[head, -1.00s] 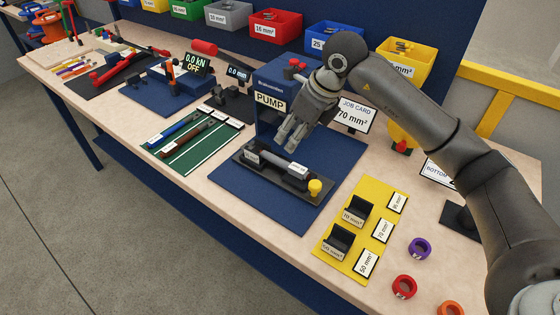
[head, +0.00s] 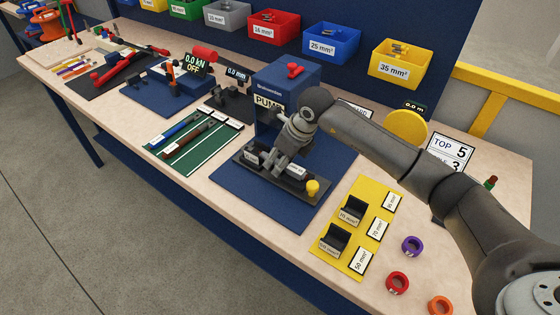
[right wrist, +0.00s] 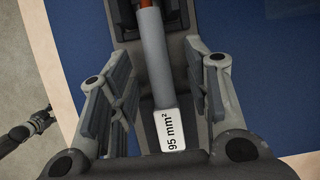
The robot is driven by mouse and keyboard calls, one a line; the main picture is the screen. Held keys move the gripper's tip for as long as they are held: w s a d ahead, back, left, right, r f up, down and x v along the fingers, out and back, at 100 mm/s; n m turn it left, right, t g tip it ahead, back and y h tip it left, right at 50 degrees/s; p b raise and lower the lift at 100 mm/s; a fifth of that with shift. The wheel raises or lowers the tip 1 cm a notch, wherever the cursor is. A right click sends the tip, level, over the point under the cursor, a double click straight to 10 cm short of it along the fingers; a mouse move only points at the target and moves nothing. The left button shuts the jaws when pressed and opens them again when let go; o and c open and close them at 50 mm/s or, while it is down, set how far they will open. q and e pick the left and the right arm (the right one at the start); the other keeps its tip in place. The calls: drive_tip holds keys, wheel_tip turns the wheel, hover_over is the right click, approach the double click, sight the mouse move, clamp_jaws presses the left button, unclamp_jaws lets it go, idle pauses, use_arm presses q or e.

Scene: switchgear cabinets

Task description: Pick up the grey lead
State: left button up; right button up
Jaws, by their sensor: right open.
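The grey lead (right wrist: 156,60), a grey rod with a white "95 mm²" label (right wrist: 168,130) on its end, lies along a dark fixture (head: 252,176) on the blue mat. It shows copper colour at its far end in the right wrist view. My right gripper (right wrist: 158,85) is open, with one finger on each side of the lead and gaps between. In the head view my right gripper (head: 268,162) is down over the fixture and hides part of the lead. A small dark jointed part at the left of the right wrist view looks like my left gripper (right wrist: 38,122).
The blue pump box (head: 285,85) stands just behind my right gripper. A yellow knob (head: 312,188) is at the fixture's right end. A green mat (head: 190,145) with blue and brown leads lies to the left, a yellow board (head: 362,228) with black holders to the right.

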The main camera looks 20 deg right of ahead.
clamp_jaws()
drive_tip(key=shift+r, duration=0.1)
drive_tip(key=shift+r, duration=0.1)
idle(0.3)
